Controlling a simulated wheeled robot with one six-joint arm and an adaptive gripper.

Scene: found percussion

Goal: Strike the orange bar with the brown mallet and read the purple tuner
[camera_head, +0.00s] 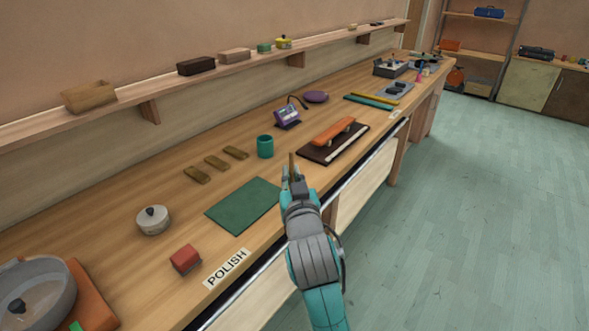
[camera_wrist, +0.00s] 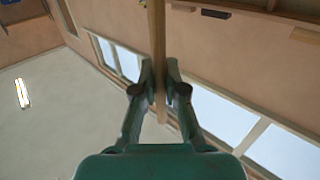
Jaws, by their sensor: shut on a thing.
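My gripper (camera_head: 292,176) is at the bench's front edge, beside the green mat. In the wrist view my gripper (camera_wrist: 160,90) is shut on a thin brown stick, which I take for the handle of the brown mallet (camera_wrist: 157,35); its head is not in view. In the head view the stick (camera_head: 291,160) points up from the fingers. The orange bar (camera_head: 333,131) lies on supports on a dark board (camera_head: 318,154), beyond and right of my gripper, apart from it. The purple tuner (camera_head: 287,118) stands behind the bar's left end; its display is too small to read.
A teal cup (camera_head: 265,146) stands left of the board. A green mat (camera_head: 240,206), several brass bars (camera_head: 217,163), a lidded pot (camera_head: 153,219) and a red block (camera_head: 186,259) lie nearer. Teal and yellow strips (camera_head: 377,99) lie beyond. A shelf (camera_head: 150,108) runs along the wall.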

